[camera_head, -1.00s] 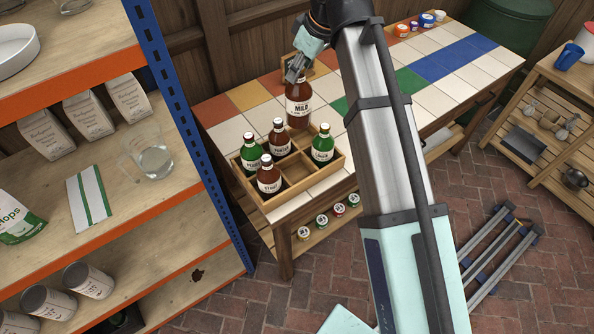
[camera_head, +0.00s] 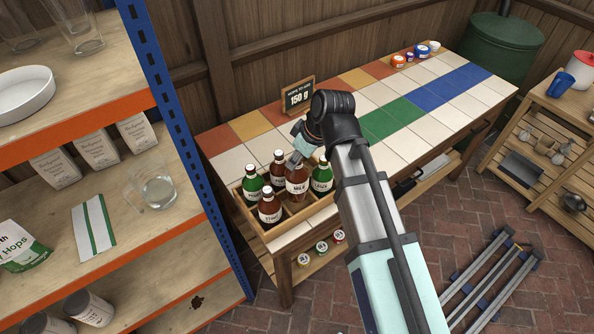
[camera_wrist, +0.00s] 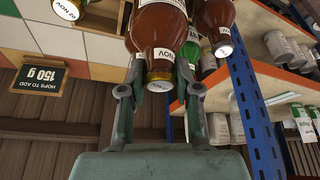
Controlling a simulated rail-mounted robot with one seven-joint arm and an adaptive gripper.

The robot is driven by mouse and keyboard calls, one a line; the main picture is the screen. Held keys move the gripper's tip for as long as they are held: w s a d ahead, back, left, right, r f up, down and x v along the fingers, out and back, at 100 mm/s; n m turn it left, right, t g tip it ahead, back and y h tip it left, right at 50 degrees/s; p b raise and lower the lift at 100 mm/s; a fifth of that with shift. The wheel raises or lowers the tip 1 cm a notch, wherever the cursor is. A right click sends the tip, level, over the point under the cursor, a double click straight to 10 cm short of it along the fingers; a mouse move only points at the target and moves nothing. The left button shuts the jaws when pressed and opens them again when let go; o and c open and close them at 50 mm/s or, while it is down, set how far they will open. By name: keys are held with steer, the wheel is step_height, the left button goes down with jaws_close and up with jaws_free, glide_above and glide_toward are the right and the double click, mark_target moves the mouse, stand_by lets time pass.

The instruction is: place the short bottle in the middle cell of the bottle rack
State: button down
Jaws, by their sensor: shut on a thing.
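The brown bottle labelled MILD (camera_head: 297,184) is upright in my gripper (camera_head: 298,158), which is shut on its neck just under the cap. In the wrist view this bottle (camera_wrist: 160,32) runs up from between the two fingers (camera_wrist: 158,92). The wooden bottle rack (camera_head: 250,219) stands on the near left of the tiled table. The held bottle is over the rack, between the green LAGER bottle (camera_head: 322,178) and the brown bottles. I cannot tell whether its base is inside a cell or above it.
The rack also holds a green bottle (camera_head: 252,187) and brown bottles (camera_head: 269,207) close to the held one. A sign reading 150 g (camera_head: 298,96) stands at the table's back. Blue-framed shelving (camera_head: 180,130) is close on the left. The tiles right of my arm are mostly clear.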

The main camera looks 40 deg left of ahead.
mark_target(297, 174)
steer(key=shift+f+p, duration=0.55)
steer(key=shift+f, duration=2.9)
steer(key=c, duration=0.8)
jaws_free()
